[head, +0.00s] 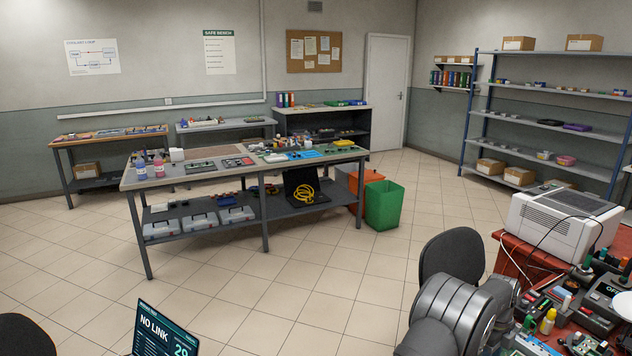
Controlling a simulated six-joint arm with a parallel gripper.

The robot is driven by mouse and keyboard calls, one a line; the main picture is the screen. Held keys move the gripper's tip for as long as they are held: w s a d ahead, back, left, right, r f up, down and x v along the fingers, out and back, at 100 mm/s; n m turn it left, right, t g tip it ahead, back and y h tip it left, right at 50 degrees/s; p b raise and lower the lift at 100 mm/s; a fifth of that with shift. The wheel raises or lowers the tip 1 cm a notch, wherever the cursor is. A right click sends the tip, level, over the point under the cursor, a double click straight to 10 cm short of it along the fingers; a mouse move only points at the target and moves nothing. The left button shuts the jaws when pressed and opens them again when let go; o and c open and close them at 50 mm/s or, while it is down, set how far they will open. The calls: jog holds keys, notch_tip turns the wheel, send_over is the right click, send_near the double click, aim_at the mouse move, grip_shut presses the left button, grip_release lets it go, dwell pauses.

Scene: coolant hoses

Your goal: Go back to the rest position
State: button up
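My gripper is not in view. A thick grey rounded link, which looks like part of my arm, shows at the bottom right, in front of a dark chair and beside the red desk. What the gripper holds, if anything, cannot be seen. A long workbench (215,176) stands in the middle of the room with bottles, boards and small parts on top. A coiled yellow hose or cable (305,193) lies on a black item on its lower shelf.
A red desk (515,262) at the right is crowded with a white printer (563,225), bottles and tools. A dark chair (450,253) stands beside it. Green (383,206) and orange bins stand by the bench. A laptop screen (160,330) is at the bottom. The tiled floor between is clear.

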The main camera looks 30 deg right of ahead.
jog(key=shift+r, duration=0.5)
